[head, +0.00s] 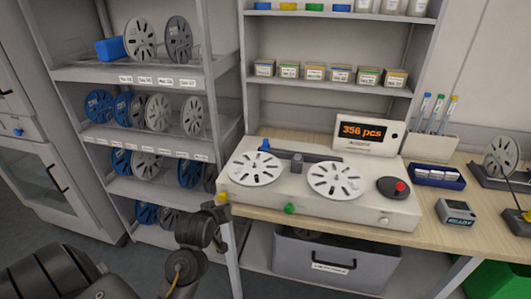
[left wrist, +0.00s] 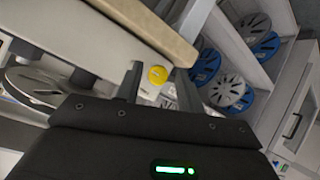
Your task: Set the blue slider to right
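The counting machine (head: 380,215) stands on the bench with two white reels on top. A small blue piece (head: 265,146), which looks like the blue slider, stands at its back left, behind the left reel and near the left end of a dark bar. My left gripper (head: 216,207) is at the machine's front left corner, beside a yellow knob (head: 222,197), well to the front and left of the blue piece. In the left wrist view its fingers (left wrist: 159,82) are apart, with the yellow knob (left wrist: 158,75) showing in the gap. My right gripper is not in view.
A green knob (head: 289,208) is on the machine's front and a red button (head: 400,187) on its right. A display (head: 366,132) reads 356 pcs. A reel rack (head: 140,75) stands at the left. A grey bin (head: 335,262) is below the bench.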

